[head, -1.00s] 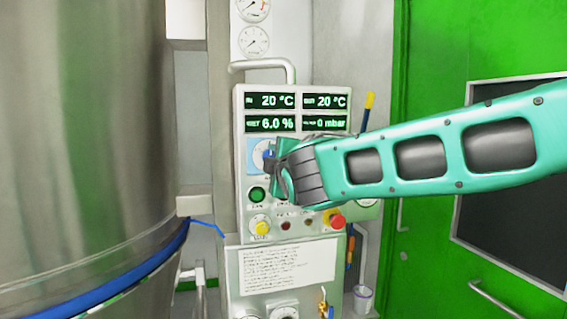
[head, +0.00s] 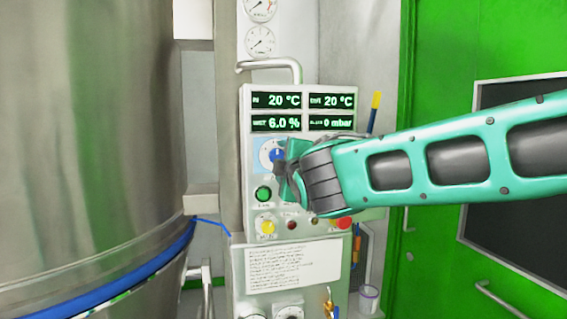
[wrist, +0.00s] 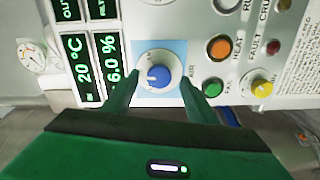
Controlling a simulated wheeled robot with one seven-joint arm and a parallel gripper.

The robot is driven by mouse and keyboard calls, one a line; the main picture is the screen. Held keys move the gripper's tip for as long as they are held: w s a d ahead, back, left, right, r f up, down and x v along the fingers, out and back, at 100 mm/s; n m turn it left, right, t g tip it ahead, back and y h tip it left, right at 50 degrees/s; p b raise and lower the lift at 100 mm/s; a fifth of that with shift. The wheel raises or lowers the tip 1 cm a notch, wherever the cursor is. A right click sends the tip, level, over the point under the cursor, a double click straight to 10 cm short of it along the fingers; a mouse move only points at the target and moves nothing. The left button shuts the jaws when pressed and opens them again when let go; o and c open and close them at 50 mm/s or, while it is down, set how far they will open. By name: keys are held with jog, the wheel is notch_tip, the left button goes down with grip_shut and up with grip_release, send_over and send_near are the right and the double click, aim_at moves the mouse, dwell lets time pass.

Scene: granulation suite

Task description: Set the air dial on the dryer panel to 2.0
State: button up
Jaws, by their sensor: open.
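The dryer panel (head: 246,215) is upright, with four green readouts at its top. The air dial (wrist: 158,77) has a blue knob on a white scale with a light blue backing; it sits below the readouts. In the head view the air dial (head: 276,155) is partly covered by my gripper (head: 283,162). In the wrist view my gripper (wrist: 157,92) is open, with one green finger on each side of the dial. The knob shows between the fingers and nothing is gripped. The scale numbers are too small to read.
Near the dial are a green button (head: 264,194), a yellow knob (head: 266,226), an orange button (wrist: 219,47) and a red stop button (head: 342,223). A steel vessel (head: 90,130) stands left. A bent handle (head: 270,66) juts out above the panel.

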jog(key=v, duration=0.7)
jog(key=shift+s+d, duration=0.2)
jog(key=shift+s, duration=0.2)
jog(key=w+d+f+m+g+h, duration=0.1)
jog(key=d+f+m+g+h, duration=0.25)
jog(key=d, duration=0.65)
jog(key=d+f+m+h, duration=0.2)
jog(key=d+f+m, duration=0.2)
jog(key=d+f, duration=0.4)
jog(key=s+d+f+m+g+h, duration=0.1)
jog(key=s+d+f+m+g, duration=0.15)
jog(key=d, duration=0.45)
jog(key=s+d+f+m+g+h, duration=0.1)
jog(key=s+d+f+m+g, duration=0.1)
jog(key=s+d+f, duration=0.35)
jog(key=s+d+f+m+g, duration=0.3)
jog(key=s+d+f+m, duration=0.1)
jog(key=s+d, duration=0.25)
jog(key=s+d+f+m+g, duration=0.3)
jog(key=s+d+f+m, duration=0.15)
jog(key=s, duration=0.35)
jog(key=s+f+m+g+y, duration=0.1)
jog(key=s+f+m, duration=0.1)
jog(key=s, duration=0.5)
jog(key=s+f+m+g+y, duration=0.1)
jog(key=s+m+g, duration=0.1)
jog(key=s, duration=0.5)
jog(key=shift+s+d+f+m+y, duration=0.25)
jog(key=shift+f+m+y, duration=0.15)
jog(key=shift+m, duration=0.25)
